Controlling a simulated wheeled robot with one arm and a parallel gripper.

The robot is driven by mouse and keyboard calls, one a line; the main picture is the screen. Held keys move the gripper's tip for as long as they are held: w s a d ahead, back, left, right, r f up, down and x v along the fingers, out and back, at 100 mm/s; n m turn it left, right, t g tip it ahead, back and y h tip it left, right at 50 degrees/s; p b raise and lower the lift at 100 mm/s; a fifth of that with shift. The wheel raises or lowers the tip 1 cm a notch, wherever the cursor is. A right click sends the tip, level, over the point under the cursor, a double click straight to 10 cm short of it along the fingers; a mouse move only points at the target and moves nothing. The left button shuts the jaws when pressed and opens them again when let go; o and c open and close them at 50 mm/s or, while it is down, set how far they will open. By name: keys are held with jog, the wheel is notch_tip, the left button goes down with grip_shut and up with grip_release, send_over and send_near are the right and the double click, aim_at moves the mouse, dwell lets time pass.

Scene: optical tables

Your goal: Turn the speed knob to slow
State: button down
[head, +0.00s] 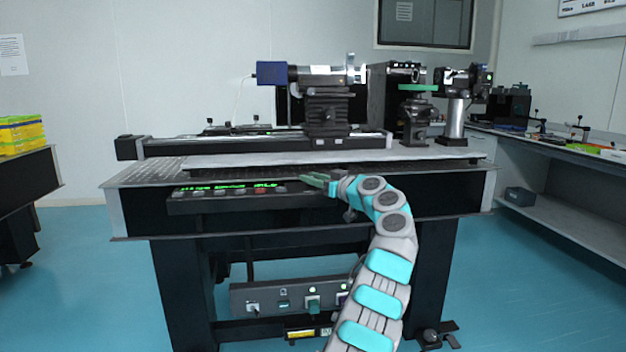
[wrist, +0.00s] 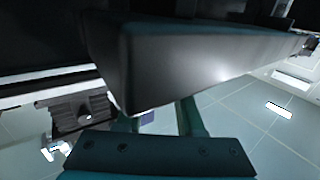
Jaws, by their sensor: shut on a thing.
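A long dark control panel (head: 215,205) with green lit readouts and small buttons runs under the front edge of the optical table (head: 140,176). My gripper (head: 312,181) is at the right part of this panel, close under the tabletop. In the wrist view, my two teal fingers (wrist: 160,118) reach up to a dark bar (wrist: 180,60), which hides their tips. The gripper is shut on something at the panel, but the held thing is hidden. I cannot make out the speed knob or its setting in either view.
A lower grey box (head: 265,299) with lit switches is mounted between the table legs. Optical mounts and a blue-ended laser tube (head: 271,73) stand on the tabletop. A side bench (head: 570,147) is at the right.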

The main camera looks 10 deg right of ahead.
jog(key=shift+r, duration=0.1)
jog(key=c, duration=0.5)
grip_release()
jog(key=shift+s+d+f+b, duration=0.15)
jog(key=shift+s+f+b, duration=0.05)
jog(key=shift+b, duration=0.15)
jog(key=b+v, duration=0.6)
jog(key=shift+f, duration=0.1)
jog(key=shift+s+d+r+b, duration=0.25)
jog(key=shift+s+d+b, duration=0.1)
jog(key=shift+s+b, duration=0.15)
jog(key=shift+a, duration=0.1)
